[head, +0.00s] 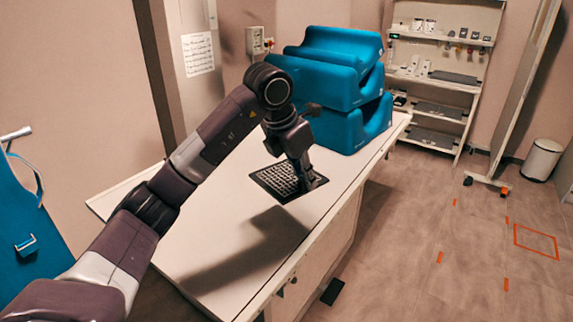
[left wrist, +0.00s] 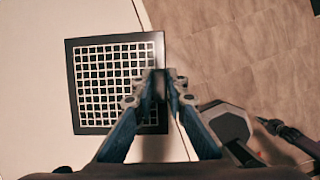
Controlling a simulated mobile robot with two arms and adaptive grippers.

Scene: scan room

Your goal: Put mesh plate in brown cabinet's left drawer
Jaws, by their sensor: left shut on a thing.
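The mesh plate (head: 278,182) is a flat dark square with a white grid. In the head view it is at the right edge of the white table, below my left gripper (head: 308,184). In the left wrist view the mesh plate (left wrist: 112,84) shows almost whole, and my left gripper (left wrist: 162,82) is shut on its right border. I cannot tell whether the plate touches the tabletop or is a little above it. My right gripper is not in view. No brown cabinet or drawer can be made out.
The long white table (head: 225,235) has blue foam cushions (head: 335,85) stacked at its far end. A shelf unit (head: 435,105) stands at the back, with a white bin (head: 541,160) to its right. The floor right of the table is mostly clear.

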